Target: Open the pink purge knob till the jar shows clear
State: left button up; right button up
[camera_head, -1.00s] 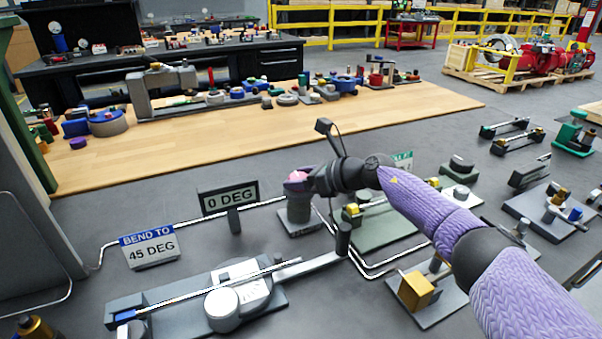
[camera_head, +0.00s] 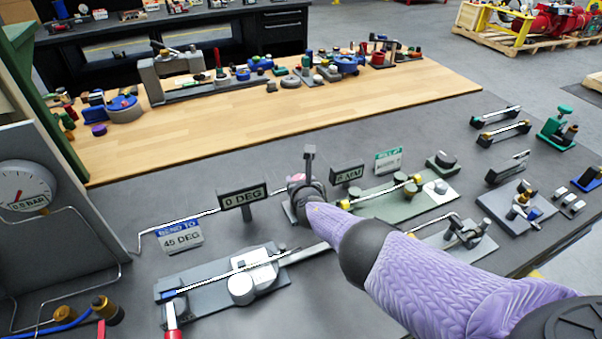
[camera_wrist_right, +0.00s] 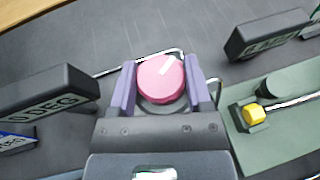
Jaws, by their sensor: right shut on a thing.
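The round pink knob (camera_wrist_right: 160,77) with a white pointer line sits between the two purple fingers of my right gripper (camera_wrist_right: 160,85) in the right wrist view. The fingers are shut on its sides. The pointer line slants up to the right. In the head view my right gripper (camera_head: 300,187) is over the knob's post, and the hand mostly hides the knob. My left gripper is not in view. I cannot make out the jar in either view.
A bending fixture (camera_head: 205,306) lies in front. A pressure gauge (camera_head: 23,187) is at the left. The wooden bench (camera_head: 250,115) runs behind.

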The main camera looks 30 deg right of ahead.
jog(key=shift+a+f+m+g+h+b, duration=0.1)
jog(key=shift+m+g+h+b, duration=0.2)
jog(key=shift+m+h+b, duration=0.5)
jog(key=m+g+h+b, duration=0.2)
jog(key=m+h+b, duration=0.1)
jog(key=h+b, duration=0.1)
jog(key=shift+w+f+m+g, duration=0.1)
jog(key=shift+m+g, duration=0.2)
jog(key=shift+m, duration=0.1)
jog(key=shift+m+g+h+b, duration=0.5)
jog(key=shift+m+b, duration=0.2)
jog(key=shift+b, duration=0.4)
jog(key=shift+r+g+b, duration=0.25)
jog(key=shift+g+b, duration=0.05)
jog(key=shift+b, duration=0.05)
jog(key=o, duration=1.3)
